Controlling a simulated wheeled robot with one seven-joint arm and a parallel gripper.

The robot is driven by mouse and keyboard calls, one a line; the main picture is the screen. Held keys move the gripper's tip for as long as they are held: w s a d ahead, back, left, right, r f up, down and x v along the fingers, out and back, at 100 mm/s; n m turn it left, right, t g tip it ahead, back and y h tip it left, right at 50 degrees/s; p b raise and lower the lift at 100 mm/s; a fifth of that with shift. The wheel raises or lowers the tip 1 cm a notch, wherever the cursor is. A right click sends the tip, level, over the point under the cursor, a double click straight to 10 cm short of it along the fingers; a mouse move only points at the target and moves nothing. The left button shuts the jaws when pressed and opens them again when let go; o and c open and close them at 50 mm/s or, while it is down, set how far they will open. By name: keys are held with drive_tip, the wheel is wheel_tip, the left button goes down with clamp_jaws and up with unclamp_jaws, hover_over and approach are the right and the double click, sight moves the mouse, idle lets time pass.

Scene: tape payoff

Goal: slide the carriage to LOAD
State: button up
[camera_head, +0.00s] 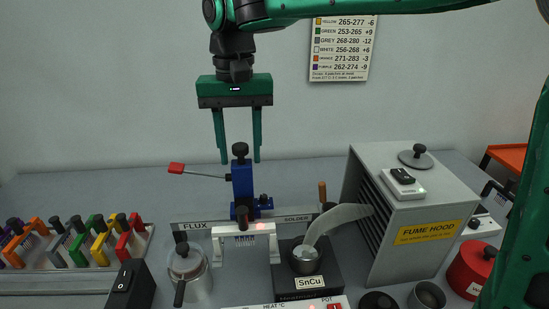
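The blue carriage (243,188) stands upright on a grey rail (214,222), with a black knob (240,149) on top and a red-tipped lever (177,169) reaching left. The rail reads FLUX at left and SOLDER at right; the carriage sits between those words. I see no LOAD mark. A white block (244,249) with a dark knob is in front of the carriage and hides the rail's middle. My green gripper (238,161) points down with its fingers apart and empty. In the picture the knob shows between the fingertips; I see no contact and cannot tell their depth.
A lidded metal pot (190,270) stands front left, and a SnCu solder pot (307,259) with a curved pale duct stands front right. The grey fume hood (412,215) blocks the right. Colored clamps (80,246) fill a left rack. The back-left bench is clear.

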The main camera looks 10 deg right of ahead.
drive_tip(key=shift+r, duration=3.45)
